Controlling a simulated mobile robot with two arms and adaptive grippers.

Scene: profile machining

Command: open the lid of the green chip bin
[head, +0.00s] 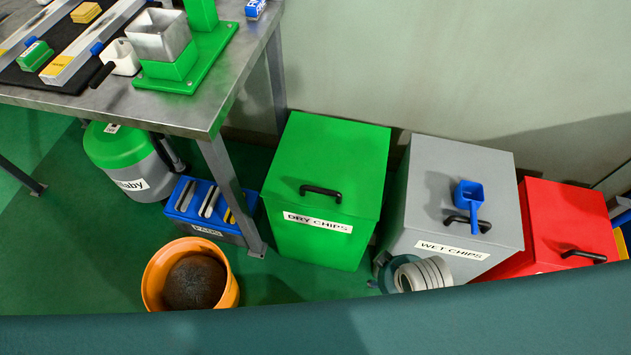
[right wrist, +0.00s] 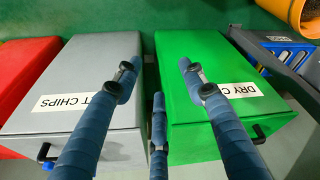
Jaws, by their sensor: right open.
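The green chip bin (head: 325,160), labelled DRY CHIPS, stands on the floor right of the workbench. Its lid looks closed, with a black handle (head: 320,191) near the front edge, above the label. In the right wrist view the green bin (right wrist: 195,65) fills the right-middle, with its handle (right wrist: 259,134) at the lower right. My right gripper (right wrist: 157,80) is open and empty, its dark blue fingers spread in front of the green and grey bins. Its fingers cover part of the label. No contact with the handle shows. My left gripper is in neither view.
A grey WET CHIPS bin (head: 452,190) with a blue scoop (head: 470,205) on its lid stands right of the green one, then a red bin (head: 565,225). A metal workbench (head: 180,108), a blue pads box (head: 208,212) and an orange bucket (head: 152,280) are on the left.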

